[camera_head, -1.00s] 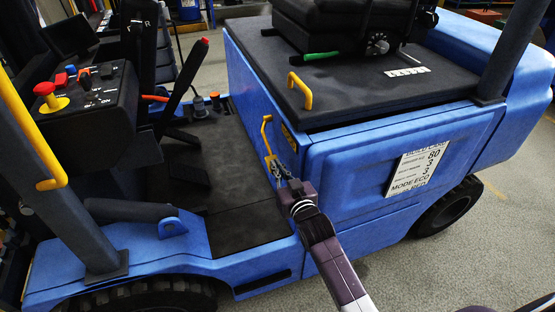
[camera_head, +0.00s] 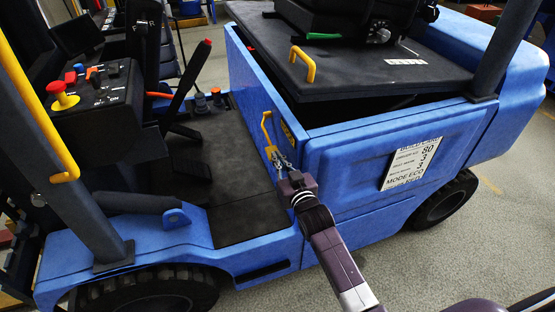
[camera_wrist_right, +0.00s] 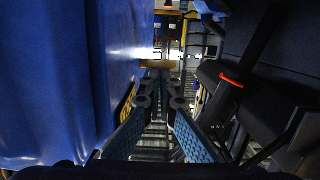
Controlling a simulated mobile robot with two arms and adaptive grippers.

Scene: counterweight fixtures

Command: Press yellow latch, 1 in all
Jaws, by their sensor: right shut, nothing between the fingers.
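The yellow latch (camera_head: 267,130) is a thin upright lever on the inner side wall of a blue forklift, beside the floor step. My right gripper (camera_head: 280,160) is shut and empty, with its fingertips at the lower end of the latch. I cannot tell whether they touch. In the right wrist view the fingertips (camera_wrist_right: 160,90) point at a yellow piece (camera_wrist_right: 156,65), which seems to be the latch. The black seat cover (camera_head: 370,75) stands tilted up, with a dark gap beneath it. My left gripper is not in view.
A yellow handle (camera_head: 302,65) is on the seat cover. A console (camera_head: 95,95) with a red knob (camera_head: 64,93) and a yellow post rail (camera_head: 45,130) stand at left. The blue side wall (camera_wrist_right: 60,80) is close on the left in the wrist view.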

